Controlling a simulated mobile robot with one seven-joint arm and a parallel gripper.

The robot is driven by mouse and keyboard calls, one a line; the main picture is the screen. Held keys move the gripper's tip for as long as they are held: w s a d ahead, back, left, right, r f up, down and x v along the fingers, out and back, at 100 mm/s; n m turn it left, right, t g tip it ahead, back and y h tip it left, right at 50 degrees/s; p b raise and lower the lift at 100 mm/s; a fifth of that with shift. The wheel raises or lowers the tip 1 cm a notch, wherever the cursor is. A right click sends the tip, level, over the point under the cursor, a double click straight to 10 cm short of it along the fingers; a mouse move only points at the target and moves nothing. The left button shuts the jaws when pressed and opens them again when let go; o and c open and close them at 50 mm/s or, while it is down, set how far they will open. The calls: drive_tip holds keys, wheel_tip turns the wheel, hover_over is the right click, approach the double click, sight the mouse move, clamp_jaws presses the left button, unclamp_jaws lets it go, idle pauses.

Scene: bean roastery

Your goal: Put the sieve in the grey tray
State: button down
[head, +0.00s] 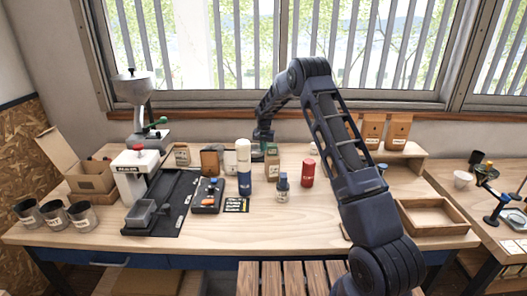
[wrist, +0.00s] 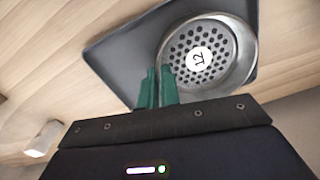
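In the wrist view the sieve (wrist: 222,42) is a round metal pan with a perforated bottom and a white label reading 12. It shows over the right part of the dark grey tray (wrist: 118,58). I cannot tell whether it rests on the tray or hangs just above it. My gripper (wrist: 158,82) has green fingers close together at the sieve's left rim, one on each side of its wall. In the head view my gripper (head: 258,152) is at the back of the table, partly hidden behind canisters. The sieve and the tray cannot be made out there.
A white canister (head: 243,157), a kraft bag (head: 272,164) and a red can (head: 307,173) stand near my gripper. The table's front middle is clear.

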drive_tip(key=shift+f, duration=0.35)
drive_tip(key=shift+f, duration=0.1)
drive_tip(key=c, duration=1.6)
unclamp_jaws()
wheel_tip(320, 180, up, 12)
drive_tip(key=shift+d+r, duration=0.15)
drive_tip(key=shift+r, duration=0.05)
